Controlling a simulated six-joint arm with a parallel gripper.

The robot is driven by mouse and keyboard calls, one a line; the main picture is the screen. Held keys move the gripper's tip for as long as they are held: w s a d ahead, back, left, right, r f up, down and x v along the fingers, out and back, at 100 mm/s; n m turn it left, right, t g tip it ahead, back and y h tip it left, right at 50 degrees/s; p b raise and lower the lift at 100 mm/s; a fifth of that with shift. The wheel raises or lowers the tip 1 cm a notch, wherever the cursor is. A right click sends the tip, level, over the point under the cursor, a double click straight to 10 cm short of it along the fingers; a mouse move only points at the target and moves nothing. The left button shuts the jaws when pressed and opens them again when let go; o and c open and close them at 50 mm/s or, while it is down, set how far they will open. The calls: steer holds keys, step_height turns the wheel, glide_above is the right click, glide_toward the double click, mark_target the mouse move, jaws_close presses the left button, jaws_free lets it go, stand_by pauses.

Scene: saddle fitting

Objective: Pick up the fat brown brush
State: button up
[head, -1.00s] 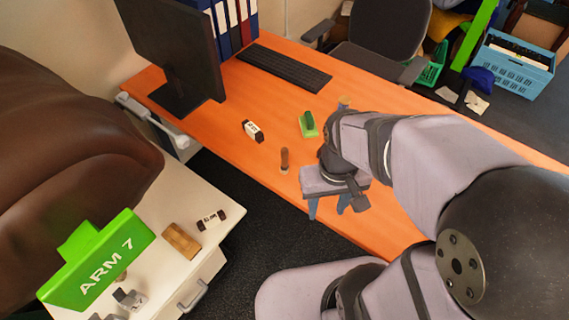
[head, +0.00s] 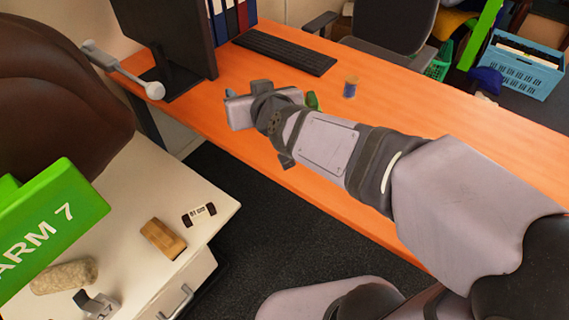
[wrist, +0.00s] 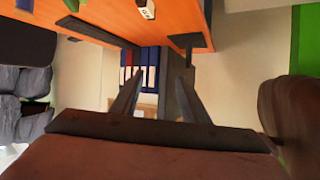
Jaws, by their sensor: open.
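In the head view my gripper (head: 232,96) is over the orange desk, left of its middle, with its fingertips mostly hidden by its body. In the wrist view my gripper (wrist: 157,92) is open, its two fingers apart with nothing between them. I see no brush for certain. The brown upright item seen earlier on the desk is hidden behind my arm in the head view. A tan-brown block (head: 163,239) lies on the white cabinet; I cannot tell whether it has bristles.
The orange desk (head: 440,105) holds a monitor (head: 165,40), a keyboard (head: 284,53) and a small pot (head: 350,88). A brown saddle (head: 60,110) stands at left.

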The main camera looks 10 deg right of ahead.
steer(key=s+d+f+m+t+h+b, duration=0.15)
steer(key=d+m+t+h+b, duration=0.35)
steer(key=d+h+b, duration=0.55)
steer(key=shift+m+g+y, duration=0.4)
steer(key=shift+y, duration=0.25)
steer(key=a+f, duration=0.1)
steer(key=f, duration=0.4)
steer(key=a+f, duration=0.1)
steer(key=f, duration=0.4)
steer(key=a+f+b, duration=0.1)
steer(key=f, duration=0.5)
steer(key=shift+w, duration=0.2)
steer(key=shift+b+x, duration=0.5)
steer(key=shift+x, duration=3.2)
steer(key=shift+a, duration=0.2)
jaws_close()
